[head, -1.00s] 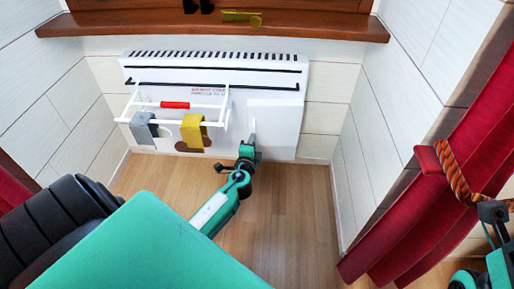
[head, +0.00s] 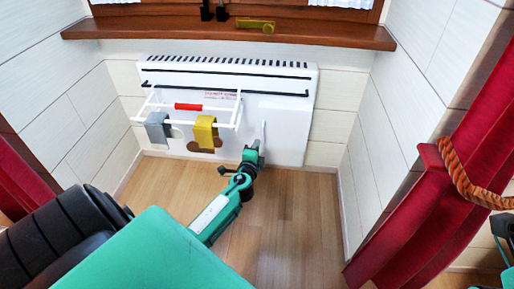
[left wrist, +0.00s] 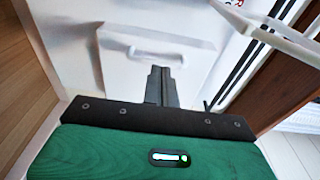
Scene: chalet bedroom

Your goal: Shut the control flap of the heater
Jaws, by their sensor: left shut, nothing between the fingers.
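The white heater (head: 150,75) hangs on the wall under the window sill. Its control flap (head: 287,128) is the plain white panel at its lower right. In the head view the flap lies flat or nearly flat against the front; I cannot tell whether a small gap remains. The left wrist view shows the flap (left wrist: 120,48) with a rounded slot-like grip. My left gripper (head: 263,136) is shut and empty, its fingertips at the flap's lower left. They also show in the left wrist view (left wrist: 161,70), right in front of the flap; contact is unclear.
A white drying rack (head: 238,112) with a red grip (head: 188,107), a grey cloth (head: 157,128) and a yellow cloth (head: 204,132) juts out left of the flap. A red curtain (head: 420,220) hangs at right. The wooden floor (head: 290,215) is clear.

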